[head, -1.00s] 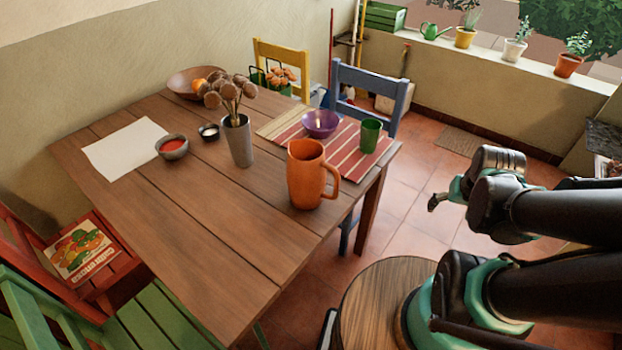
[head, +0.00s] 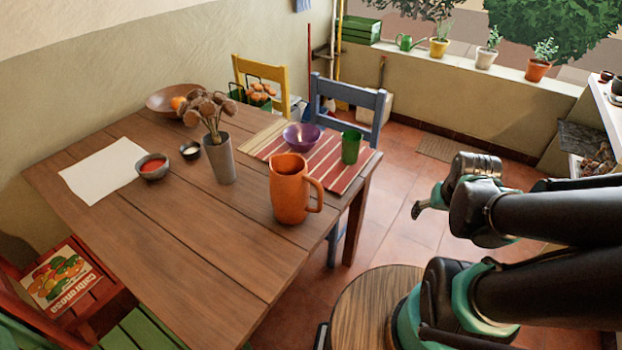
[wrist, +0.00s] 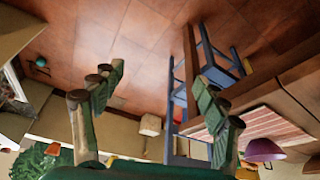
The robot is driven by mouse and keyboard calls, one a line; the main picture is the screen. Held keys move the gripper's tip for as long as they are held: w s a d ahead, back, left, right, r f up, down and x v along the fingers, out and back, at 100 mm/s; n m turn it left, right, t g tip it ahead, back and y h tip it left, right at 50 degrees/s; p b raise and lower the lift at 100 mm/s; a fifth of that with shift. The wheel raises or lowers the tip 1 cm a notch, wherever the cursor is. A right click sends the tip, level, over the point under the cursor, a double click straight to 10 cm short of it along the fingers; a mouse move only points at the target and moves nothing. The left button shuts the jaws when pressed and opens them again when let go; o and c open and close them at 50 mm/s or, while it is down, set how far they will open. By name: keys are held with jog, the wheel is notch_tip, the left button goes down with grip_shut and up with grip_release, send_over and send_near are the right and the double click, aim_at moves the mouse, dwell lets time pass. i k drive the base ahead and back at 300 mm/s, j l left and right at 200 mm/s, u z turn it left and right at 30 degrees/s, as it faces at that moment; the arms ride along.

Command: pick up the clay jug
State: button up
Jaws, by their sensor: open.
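The clay jug (head: 290,190) is orange with a handle on its right side. It stands upright near the right edge of the wooden table (head: 175,235) in the head view. I cannot make it out in the wrist view. My gripper (head: 424,204) is right of the table in the head view, over the floor and well apart from the jug. In the wrist view my gripper (wrist: 160,90) has its two fingers spread with nothing between them.
A green cup (head: 351,147) and a purple bowl (head: 301,136) stand on a striped mat behind the jug. A grey vase (head: 220,160) with dried flowers is to its left. A blue chair (head: 345,98) is behind the table, and a round wooden stool (head: 365,312) is in front.

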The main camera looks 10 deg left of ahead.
aim_at(290, 189)
jog(key=k+l+u, duration=0.2)
jog(key=k+l, duration=0.8)
jog(key=l+u, duration=0.15)
jog(key=u, duration=1.85)
